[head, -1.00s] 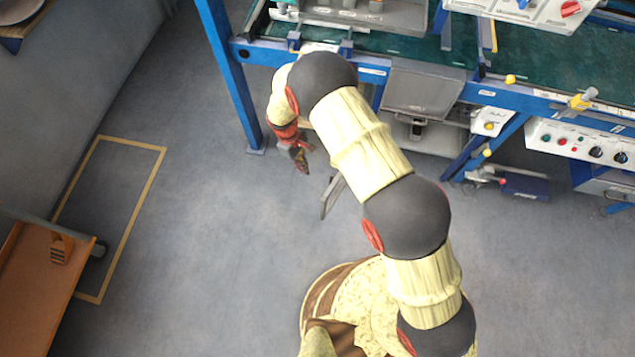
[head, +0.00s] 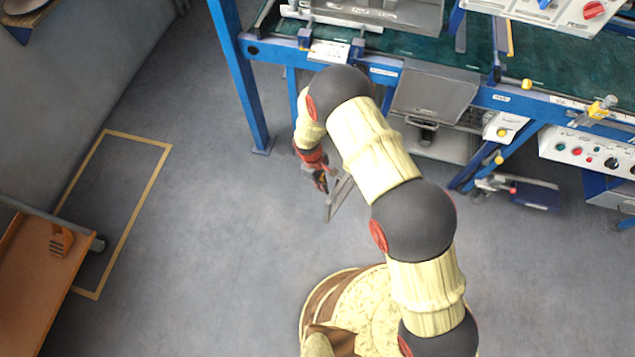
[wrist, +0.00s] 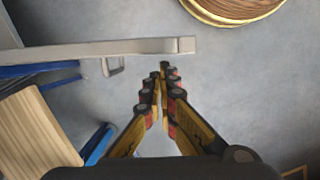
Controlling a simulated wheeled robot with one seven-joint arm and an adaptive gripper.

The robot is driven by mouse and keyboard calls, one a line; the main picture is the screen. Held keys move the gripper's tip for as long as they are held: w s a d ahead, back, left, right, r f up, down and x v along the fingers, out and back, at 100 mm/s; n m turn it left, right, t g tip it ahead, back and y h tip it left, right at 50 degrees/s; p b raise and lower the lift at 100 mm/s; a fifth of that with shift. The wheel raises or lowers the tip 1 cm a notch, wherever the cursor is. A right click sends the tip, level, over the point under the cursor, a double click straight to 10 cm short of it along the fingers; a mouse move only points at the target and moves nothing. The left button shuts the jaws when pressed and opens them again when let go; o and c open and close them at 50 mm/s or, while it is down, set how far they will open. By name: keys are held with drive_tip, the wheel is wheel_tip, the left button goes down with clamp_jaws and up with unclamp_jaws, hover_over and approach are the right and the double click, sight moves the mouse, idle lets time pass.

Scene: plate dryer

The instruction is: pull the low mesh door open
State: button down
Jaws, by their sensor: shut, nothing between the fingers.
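The low mesh door shows in the head view as a thin grey frame (head: 340,197), swung out from the blue-legged line over the floor. Most of it is hidden behind my arm. In the wrist view its grey edge bar (wrist: 110,48) runs in from the left and ends just beyond my fingertips. A small grey loop, perhaps its handle (wrist: 113,67), shows beside that bar. My gripper (head: 322,186) is beside the door frame's left side, pointing down. In the wrist view my gripper (wrist: 164,72) has its fingertips together, empty. Whether they touch the door is unclear.
The blue frame leg (head: 243,90) stands left of my arm. A grey bin-like box (head: 435,93) and control panels sit to the right. An orange-topped cart (head: 30,265) is at lower left. The floor (head: 220,220) between the cart and my gripper is clear.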

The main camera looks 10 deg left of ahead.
drive_tip(key=shift+s+d, duration=0.1)
drive_tip(key=shift+d, duration=0.15)
